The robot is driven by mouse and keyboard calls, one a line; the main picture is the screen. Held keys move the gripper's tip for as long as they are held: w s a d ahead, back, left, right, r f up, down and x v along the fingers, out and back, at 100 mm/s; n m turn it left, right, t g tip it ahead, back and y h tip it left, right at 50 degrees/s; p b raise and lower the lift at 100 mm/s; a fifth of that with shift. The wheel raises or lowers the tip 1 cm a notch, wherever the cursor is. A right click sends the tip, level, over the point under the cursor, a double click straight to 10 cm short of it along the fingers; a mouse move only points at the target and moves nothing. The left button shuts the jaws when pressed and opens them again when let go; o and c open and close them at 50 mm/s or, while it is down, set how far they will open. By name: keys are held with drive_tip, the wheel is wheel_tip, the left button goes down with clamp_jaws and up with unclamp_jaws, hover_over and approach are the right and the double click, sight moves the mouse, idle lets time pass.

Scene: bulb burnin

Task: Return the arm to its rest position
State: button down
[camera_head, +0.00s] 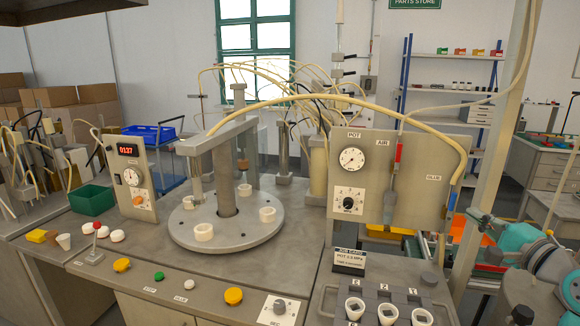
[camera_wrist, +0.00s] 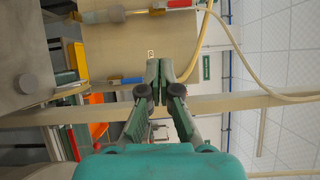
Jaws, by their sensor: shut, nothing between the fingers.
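My gripper (camera_wrist: 160,75) shows in the wrist view with its two dark fingers nearly together at the tips and nothing between them. Behind the fingertips are a beige post and a pale hose; the gripper looks clear of both, though the gap is hard to judge. In the head view part of my teal and grey arm (camera_head: 525,245) is at the lower right edge, to the right of the bench.
A round turntable (camera_head: 240,236) with white cups stands on the bench. A gauge panel (camera_head: 400,170) and an upright beige post (camera_head: 490,140) stand between the turntable and my arm. A tray (camera_head: 336,300) with white cups is at the front. A drawer desk (camera_head: 548,165) is behind my arm.

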drive_tip(key=s+a+f+h, duration=0.2)
drive_tip(key=s+a+f, duration=0.15)
drive_tip(key=f, duration=0.55)
drive_tip(key=s+a+f+n+g+h, duration=0.1)
drive_tip(key=s+a+f, duration=0.25)
drive_tip(key=f, duration=0.55)
drive_tip(key=s+a+f+h, duration=0.2)
drive_tip(key=s+a+f, duration=0.15)
drive_tip(key=f, duration=0.55)
drive_tip(key=s+a+f+n+g, duration=0.1)
drive_tip(key=s+a+f+n, duration=0.2)
drive_tip(key=s, duration=0.6)
drive_tip(key=s+a+f+n+h, duration=0.1)
drive_tip(key=s+a+f+n, duration=0.2)
drive_tip(key=s, duration=0.5)
drive_tip(key=s+a+f+n+g, duration=0.1)
drive_tip(key=s+a+f, duration=0.3)
drive_tip(key=s, duration=0.5)
drive_tip(key=s+a+r+n, duration=0.1)
drive_tip(key=s+r+n, duration=0.1)
drive_tip(key=s, duration=0.6)
drive_tip(key=s+r+n+y, duration=0.1)
drive_tip(key=s+r+n, duration=0.2)
drive_tip(key=s+n, duration=0.2)
drive_tip(key=s, duration=0.3)
drive_tip(key=shift+a+n, duration=0.3)
drive_tip(key=shift+a, duration=0.05)
